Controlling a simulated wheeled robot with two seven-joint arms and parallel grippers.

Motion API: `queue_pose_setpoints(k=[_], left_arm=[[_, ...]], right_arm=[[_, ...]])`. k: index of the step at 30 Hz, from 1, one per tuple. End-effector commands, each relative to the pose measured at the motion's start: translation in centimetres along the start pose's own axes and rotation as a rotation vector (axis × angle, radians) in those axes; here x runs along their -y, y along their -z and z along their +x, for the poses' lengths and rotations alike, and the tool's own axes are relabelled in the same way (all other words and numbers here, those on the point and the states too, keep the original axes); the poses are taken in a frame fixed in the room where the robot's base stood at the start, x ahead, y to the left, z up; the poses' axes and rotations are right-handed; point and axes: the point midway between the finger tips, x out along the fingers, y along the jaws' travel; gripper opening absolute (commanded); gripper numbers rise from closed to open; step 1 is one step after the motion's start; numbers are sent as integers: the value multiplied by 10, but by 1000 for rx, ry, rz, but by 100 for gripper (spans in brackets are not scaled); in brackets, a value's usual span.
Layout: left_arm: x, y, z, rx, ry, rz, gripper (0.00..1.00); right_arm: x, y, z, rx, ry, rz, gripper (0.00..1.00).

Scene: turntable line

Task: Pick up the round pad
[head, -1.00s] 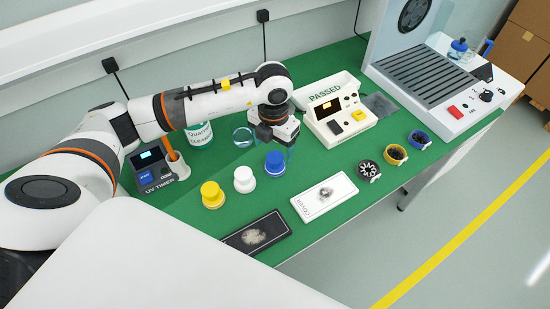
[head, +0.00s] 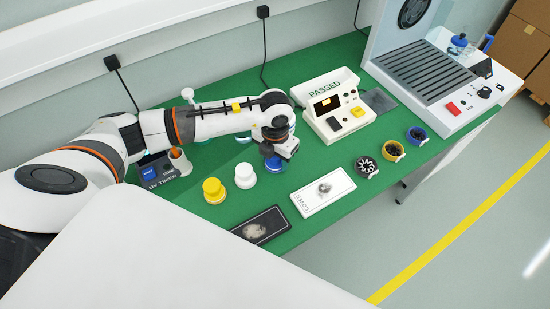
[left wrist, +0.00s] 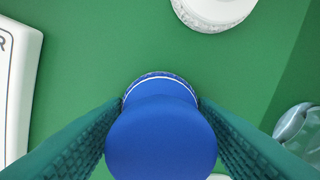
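The blue round pad (head: 275,165) stands on the green table with its knob up, partly hidden under my left gripper (head: 279,152). In the left wrist view the blue knob (left wrist: 160,142) lies between the two teal fingers, one on each side, above a grey textured rim. The fingers are spread around it; firm contact on both sides is not visible. A white round pad (head: 245,176) and a yellow one (head: 214,191) stand to its left in the head view. My right gripper is in neither view.
A white cover plate (head: 323,195) and a dark plate (head: 262,226) lie in front. The PASSED box (head: 335,105) is behind to the right. Several small round parts (head: 392,151) line the right edge. The UV timer (head: 155,170) stands left, near my arm.

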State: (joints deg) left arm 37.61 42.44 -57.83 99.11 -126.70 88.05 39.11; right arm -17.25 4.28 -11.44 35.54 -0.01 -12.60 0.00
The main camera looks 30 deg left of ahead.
Motion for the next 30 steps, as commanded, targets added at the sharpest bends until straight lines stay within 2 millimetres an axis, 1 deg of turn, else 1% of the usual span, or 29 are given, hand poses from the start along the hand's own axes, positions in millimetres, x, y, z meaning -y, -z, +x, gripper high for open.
queue_pose_setpoints(k=[1, 3, 10, 13, 17, 21, 24, 27, 30], left_arm=[[0, 0, 0, 0, 0, 0, 41], [0, 0, 0, 0, 0, 0, 30], [0, 0, -1, -1, 0, 0, 29], [0, 1, -8, -3, 1, 0, 29], [1, 1, -29, -7, 1, 1, 29], [0, 1, -59, -5, 1, 1, 29], [0, 1, -77, -6, 1, 1, 29], [0, 1, -90, -3, 0, 0, 29], [0, 0, -98, -2, 0, 1, 29]], right_arm=[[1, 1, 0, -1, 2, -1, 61], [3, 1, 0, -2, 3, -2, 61], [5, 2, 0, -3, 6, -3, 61], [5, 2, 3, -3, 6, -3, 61], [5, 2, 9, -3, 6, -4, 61], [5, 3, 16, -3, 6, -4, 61], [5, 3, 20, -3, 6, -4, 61], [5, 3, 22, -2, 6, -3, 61], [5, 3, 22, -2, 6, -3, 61]])
